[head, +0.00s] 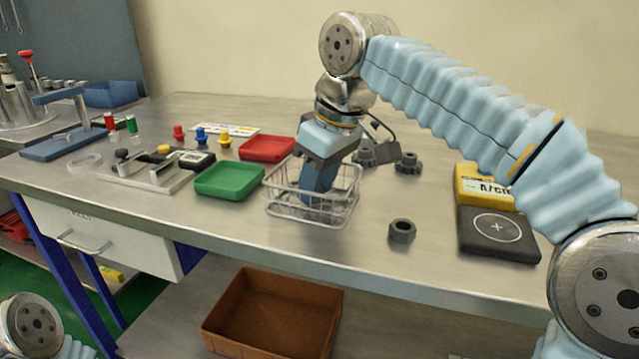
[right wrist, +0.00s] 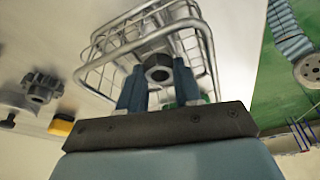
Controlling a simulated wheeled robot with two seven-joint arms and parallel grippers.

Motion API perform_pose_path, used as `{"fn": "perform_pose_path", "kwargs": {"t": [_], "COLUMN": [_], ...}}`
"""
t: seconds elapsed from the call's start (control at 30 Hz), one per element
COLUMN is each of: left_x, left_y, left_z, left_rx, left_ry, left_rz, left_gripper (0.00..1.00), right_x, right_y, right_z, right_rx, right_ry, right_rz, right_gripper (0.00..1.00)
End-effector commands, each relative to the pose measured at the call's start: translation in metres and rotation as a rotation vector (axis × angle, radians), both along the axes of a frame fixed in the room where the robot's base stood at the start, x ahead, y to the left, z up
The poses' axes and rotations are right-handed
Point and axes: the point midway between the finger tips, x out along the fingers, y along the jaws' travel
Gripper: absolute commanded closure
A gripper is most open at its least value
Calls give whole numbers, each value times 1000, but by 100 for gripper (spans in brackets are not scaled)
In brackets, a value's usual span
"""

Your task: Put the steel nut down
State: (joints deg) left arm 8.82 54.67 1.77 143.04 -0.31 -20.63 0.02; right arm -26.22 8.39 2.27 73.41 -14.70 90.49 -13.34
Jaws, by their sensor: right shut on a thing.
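My right gripper (head: 318,196) points down inside the wire basket (head: 345,209) on the bench. In the right wrist view, the gripper (right wrist: 160,85) is shut on a grey hexagonal steel nut (right wrist: 158,72), held between the blue fingertips. The basket's wires (right wrist: 208,40) surround the fingers and the nut there. I cannot tell whether the nut touches the basket floor. In the head view the held nut is hidden by the fingers and wires. Another dark hex nut (head: 402,231) lies on the bench to the right of the basket. My left gripper is not in view.
A green tray (head: 229,179) and a red tray (head: 267,148) stand left of the basket. A black pad (head: 497,232) and a yellow box (head: 485,187) are at the right. A brown bin (head: 272,313) sits below the bench edge.

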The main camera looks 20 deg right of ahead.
Motion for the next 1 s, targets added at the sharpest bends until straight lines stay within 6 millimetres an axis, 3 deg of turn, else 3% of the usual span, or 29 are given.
{"fn": "perform_pose_path", "kwargs": {"t": [0.13, 0.17, 0.3, 0.67, 1.0], "left_x": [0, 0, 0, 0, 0], "left_y": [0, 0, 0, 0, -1], "left_z": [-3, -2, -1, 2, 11], "left_rx": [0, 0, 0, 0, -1], "left_ry": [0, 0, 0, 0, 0], "left_rz": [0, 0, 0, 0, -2], "left_gripper": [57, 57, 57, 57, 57], "right_x": [0, 0, 0, -1, -16], "right_y": [0, 0, 0, 0, -13], "right_z": [-4, -3, -3, 4, 71], "right_rx": [0, 0, 0, 0, 3], "right_ry": [0, 0, 0, 0, -4], "right_rz": [0, 0, 0, 0, -1], "right_gripper": [99, 62, 41, 41, 41]}}
